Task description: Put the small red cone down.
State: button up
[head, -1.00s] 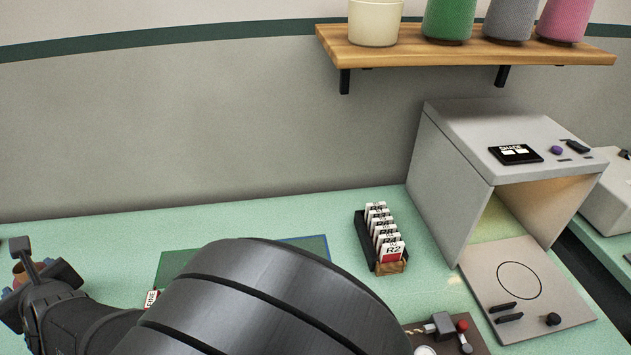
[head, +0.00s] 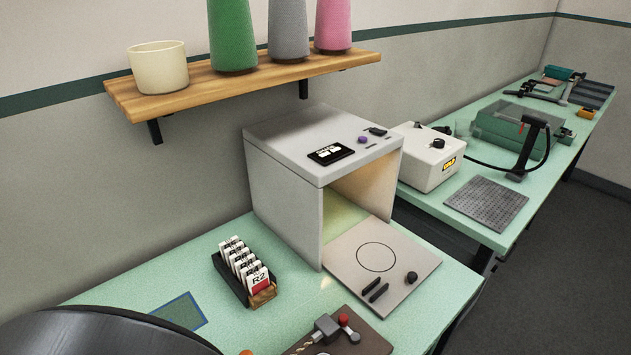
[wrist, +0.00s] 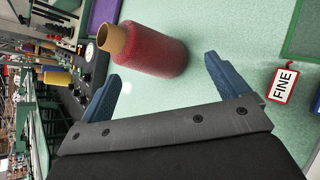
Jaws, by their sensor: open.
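The small red cone (wrist: 150,52) shows in the wrist view, at the upper middle. It is a dark red yarn body on a tan core whose end points left in that tilted picture. It appears to stand on the mint-green table top (wrist: 220,25). My gripper (wrist: 161,68) is open, with blue fingers spread apart. The cone lies just ahead of the fingertips, and nothing is between the fingers. Whether a fingertip touches the cone is hard to tell. In the head view neither the cone nor the gripper shows.
A tag reading FINE (wrist: 282,85) lies right of the gripper. In the head view, a grey shade box (head: 285,180), a card rack (head: 238,285) and a brown board with a small clamp (head: 365,340) occupy the table. A shelf (head: 240,80) carries a cream pot and larger cones.

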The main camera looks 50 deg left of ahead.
jog(key=w+a+f+m+h, duration=0.2)
jog(key=w+f+m+h, duration=0.15)
jog(key=m, duration=0.65)
notch_tip(320, 180, up, 4)
jog(key=w+a+m+g+h, duration=0.25)
jog(key=m+g, duration=0.25)
jog(key=m, duration=0.7)
jog(key=d+x, duration=0.1)
jog(key=x, duration=1.6)
jog(key=shift+s+d+r+h, duration=0.2)
jog(key=shift+s+d+h, duration=0.1)
jog(key=shift+h, duration=0.1)
jog(key=c, duration=1.3)
jog(key=shift+r, duration=0.15)
